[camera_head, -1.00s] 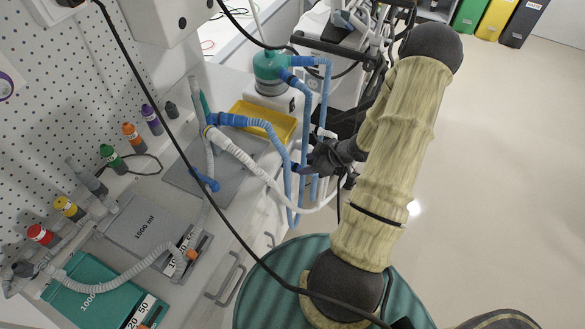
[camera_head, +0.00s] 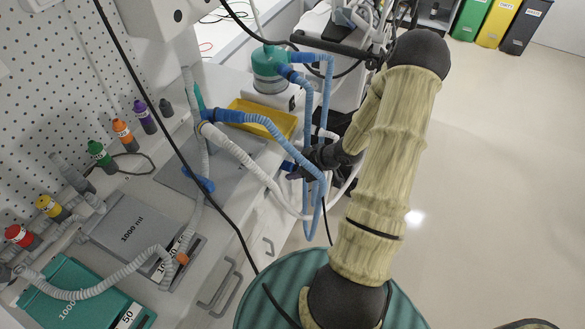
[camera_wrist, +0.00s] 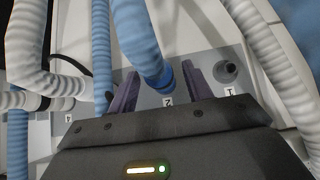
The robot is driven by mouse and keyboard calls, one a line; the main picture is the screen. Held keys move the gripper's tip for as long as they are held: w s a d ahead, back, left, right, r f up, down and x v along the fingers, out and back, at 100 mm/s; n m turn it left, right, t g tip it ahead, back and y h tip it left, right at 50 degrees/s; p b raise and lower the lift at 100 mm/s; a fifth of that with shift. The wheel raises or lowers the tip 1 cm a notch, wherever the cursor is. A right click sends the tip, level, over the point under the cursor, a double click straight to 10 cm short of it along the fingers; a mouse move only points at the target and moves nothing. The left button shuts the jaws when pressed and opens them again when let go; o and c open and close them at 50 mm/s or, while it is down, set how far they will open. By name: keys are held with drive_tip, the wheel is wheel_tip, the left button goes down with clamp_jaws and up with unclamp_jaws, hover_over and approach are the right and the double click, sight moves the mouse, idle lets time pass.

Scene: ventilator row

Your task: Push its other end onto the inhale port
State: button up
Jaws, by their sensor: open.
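A ribbed blue hose runs from a blue connector (camera_head: 228,116) on the worktop toward my gripper; hoses overlap there. In the wrist view, a blue hose (camera_wrist: 136,35) ends in a darker blue cuff (camera_wrist: 166,80) between my fingers, over a grey panel (camera_wrist: 205,67) at the label 2. I cannot tell whether the cuff is seated on a port. My gripper (camera_wrist: 160,88) is open, one finger on each side of the cuff with gaps. A bare dark port (camera_wrist: 228,69) stands to the right, near label 1. No inhale marking is readable.
White ribbed hoses (camera_wrist: 270,55) pass close on both sides of my gripper. A teal-topped humidifier (camera_head: 270,68) and a yellow tray (camera_head: 262,118) stand behind. Open floor (camera_head: 490,200) is at right.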

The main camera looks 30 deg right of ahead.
idle(0.5)
clamp_jaws()
drive_tip(key=shift+s+d+p, duration=0.4)
drive_tip(key=shift+s+p, duration=0.05)
drive_tip(key=shift+p, duration=0.1)
drive_tip(key=shift+s+d+p, duration=0.5)
drive_tip(key=shift+s+d, duration=0.15)
drive_tip(key=shift+s, duration=0.2)
drive_tip(key=shift+s+d+p, duration=0.45)
drive_tip(key=shift+s+d, duration=0.15)
drive_tip(key=shift+s, duration=0.25)
wheel_tip(320, 180, up, 9)
drive_tip(key=p, duration=0.8)
drive_tip(key=shift+p, duration=0.4)
